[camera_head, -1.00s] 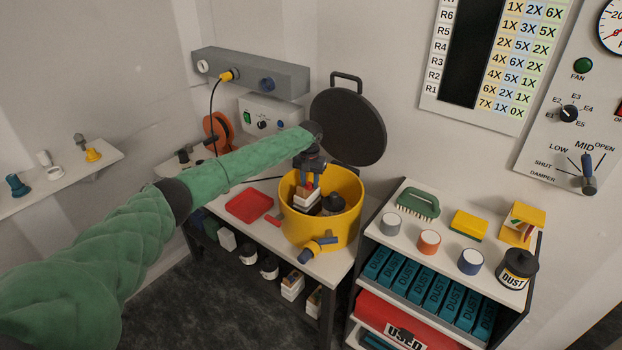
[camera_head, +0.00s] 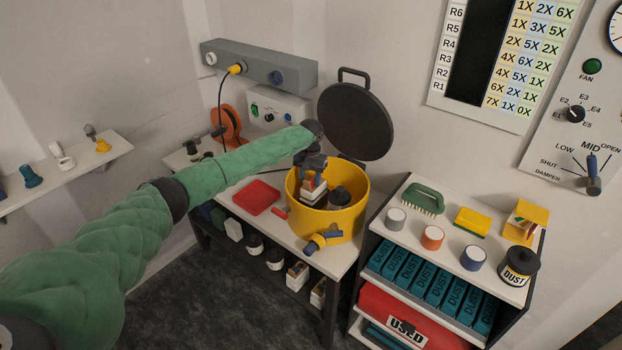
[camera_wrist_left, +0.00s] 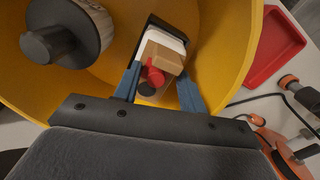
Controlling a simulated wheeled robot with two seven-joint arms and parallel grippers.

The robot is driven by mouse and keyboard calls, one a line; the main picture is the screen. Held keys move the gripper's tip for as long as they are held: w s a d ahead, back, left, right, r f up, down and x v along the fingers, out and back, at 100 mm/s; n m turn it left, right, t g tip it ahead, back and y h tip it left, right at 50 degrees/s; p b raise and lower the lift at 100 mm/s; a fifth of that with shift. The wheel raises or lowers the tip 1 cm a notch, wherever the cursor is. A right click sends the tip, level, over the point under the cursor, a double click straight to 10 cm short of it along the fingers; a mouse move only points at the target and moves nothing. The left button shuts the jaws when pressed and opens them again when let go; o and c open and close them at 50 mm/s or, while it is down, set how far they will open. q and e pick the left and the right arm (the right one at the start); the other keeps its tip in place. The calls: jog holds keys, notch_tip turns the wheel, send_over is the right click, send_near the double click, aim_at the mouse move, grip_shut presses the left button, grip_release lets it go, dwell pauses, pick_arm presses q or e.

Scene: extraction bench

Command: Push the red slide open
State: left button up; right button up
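My left gripper (camera_head: 313,183) reaches down into the yellow pot (camera_head: 345,222). In the left wrist view its blue fingers (camera_wrist_left: 158,84) stand apart, one on each side of a white and tan box (camera_wrist_left: 163,58). I cannot tell whether they press on it. A short red piece (camera_wrist_left: 153,74) sits on the box's near side, between the fingers, with a dark round part beside it. The box also shows in the head view (camera_head: 314,196). A small red bar (camera_head: 280,212) lies beside the pot's left side. I cannot tell which red part is the slide. My right gripper is not in view.
A dark-lidded jar (camera_head: 339,197) stands in the pot, close to the gripper. The round dark lid (camera_head: 355,122) is raised behind. A red tray (camera_head: 256,198) lies left of the pot. A shelf unit (camera_head: 450,251) with cups and brushes stands at right.

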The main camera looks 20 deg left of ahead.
aim_at(310, 180)
pick_arm(q)
jog(key=shift+w+d+r, duration=0.1)
jog(key=shift+r, duration=0.15)
notch_tip(310, 180, up, 6)
jog(key=shift+f+b, duration=0.25)
jog(key=shift+b, duration=0.95)
jog(key=shift+r, duration=0.9)
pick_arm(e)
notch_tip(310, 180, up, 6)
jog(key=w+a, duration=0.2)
pick_arm(q)
jog(key=shift+f, duration=0.1)
